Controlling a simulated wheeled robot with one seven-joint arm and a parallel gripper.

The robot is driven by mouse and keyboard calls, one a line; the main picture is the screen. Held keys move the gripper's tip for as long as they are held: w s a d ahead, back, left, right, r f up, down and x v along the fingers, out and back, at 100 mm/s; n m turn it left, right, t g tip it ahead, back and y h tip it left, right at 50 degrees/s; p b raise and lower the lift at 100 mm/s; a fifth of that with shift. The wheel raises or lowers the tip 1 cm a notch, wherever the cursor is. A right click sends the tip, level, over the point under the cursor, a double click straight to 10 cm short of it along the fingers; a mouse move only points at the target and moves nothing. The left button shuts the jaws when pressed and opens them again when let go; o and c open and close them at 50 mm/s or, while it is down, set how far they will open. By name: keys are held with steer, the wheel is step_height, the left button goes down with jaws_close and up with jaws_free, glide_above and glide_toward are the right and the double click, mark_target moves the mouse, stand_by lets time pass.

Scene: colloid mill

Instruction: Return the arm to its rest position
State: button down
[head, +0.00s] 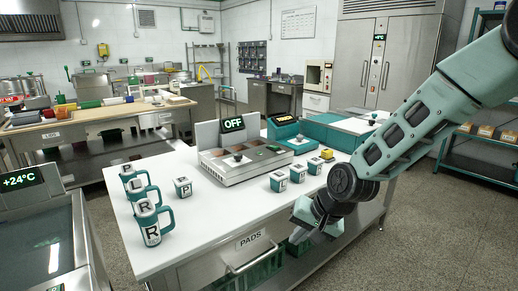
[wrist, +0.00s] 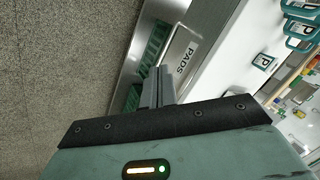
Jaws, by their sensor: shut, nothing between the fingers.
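My arm (head: 410,125) reaches in from the upper right of the head view and bends down at the front right of the white table (head: 190,225). My gripper (head: 300,235) hangs by the table's front edge, near the drawer marked PADS (head: 250,240). In the wrist view my gripper (wrist: 158,85) has its two fingers together with nothing between them. The PADS label also shows in the wrist view (wrist: 184,62), just beyond the fingertips. I cannot tell whether the gripper touches the table front.
Small marked cups (head: 278,181) and a grey unit reading OFF (head: 240,160) stand further back. A green crate (head: 262,272) sits under the table. The floor (head: 400,240) at right is clear.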

steer(key=s+d+r+n+g+h+p, duration=0.1)
steer(key=s+r+n, duration=0.2)
steer(key=s, duration=0.6)
steer(key=s+d+r+n+g+h+p, duration=0.1)
steer(key=s+r+n+p, duration=0.1)
steer(key=s+r, duration=0.4)
steer(key=s+d+r+n+g+h+p, duration=0.1)
steer(key=s+r+n, duration=0.4)
steer(key=s, duration=0.8)
steer(key=shift+d+h+p, duration=0.15)
steer(key=shift+h+p, duration=0.2)
steer(key=shift+h, duration=0.25)
steer(key=shift+s, duration=0.1)
